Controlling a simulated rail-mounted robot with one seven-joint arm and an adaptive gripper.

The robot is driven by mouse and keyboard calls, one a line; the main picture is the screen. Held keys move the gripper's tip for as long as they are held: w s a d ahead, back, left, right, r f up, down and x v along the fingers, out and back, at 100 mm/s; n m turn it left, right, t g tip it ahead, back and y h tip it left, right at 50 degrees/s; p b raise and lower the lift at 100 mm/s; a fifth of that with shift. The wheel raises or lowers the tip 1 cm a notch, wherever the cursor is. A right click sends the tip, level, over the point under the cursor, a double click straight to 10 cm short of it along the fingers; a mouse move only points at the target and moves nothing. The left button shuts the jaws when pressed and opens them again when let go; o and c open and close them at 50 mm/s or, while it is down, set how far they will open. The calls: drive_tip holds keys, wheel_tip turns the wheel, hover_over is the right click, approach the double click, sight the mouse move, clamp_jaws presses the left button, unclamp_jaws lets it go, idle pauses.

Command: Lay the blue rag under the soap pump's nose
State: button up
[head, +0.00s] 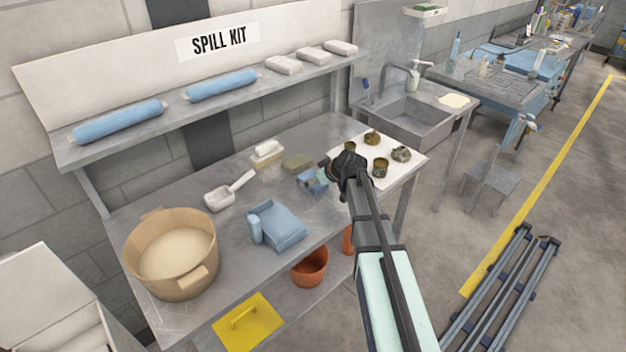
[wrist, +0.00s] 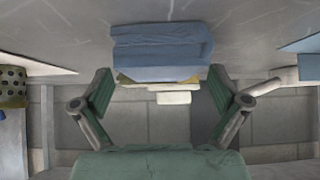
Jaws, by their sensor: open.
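A small folded blue rag (head: 310,181) lies on the metal bench in the head view, partly hidden by my gripper (head: 325,172). In the wrist view the blue rag (wrist: 162,47) is ahead of my gripper (wrist: 162,85). The fingers are spread wide, one toward each side of it, and nothing is held between them. What seems to be the soap pump (head: 423,69), with a white top, stands at the back right of the sink. A pale cream patch (head: 455,101) is on the sink's right ledge.
An olive pad (head: 298,163) and a pale stacked block (head: 266,153) lie behind the rag. A white mat (head: 408,161) with several dark parts is right of my gripper. A scoop (head: 222,198), tan tub (head: 135,255) and larger blue item (head: 282,226) share the bench. The sink (head: 408,113) stands beyond.

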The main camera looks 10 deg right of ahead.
drive_tip(key=shift+x, duration=0.8)
drive_tip(key=c, duration=1.3)
drive_tip(key=shift+c, duration=0.2)
drive_tip(key=shift+r, duration=0.15)
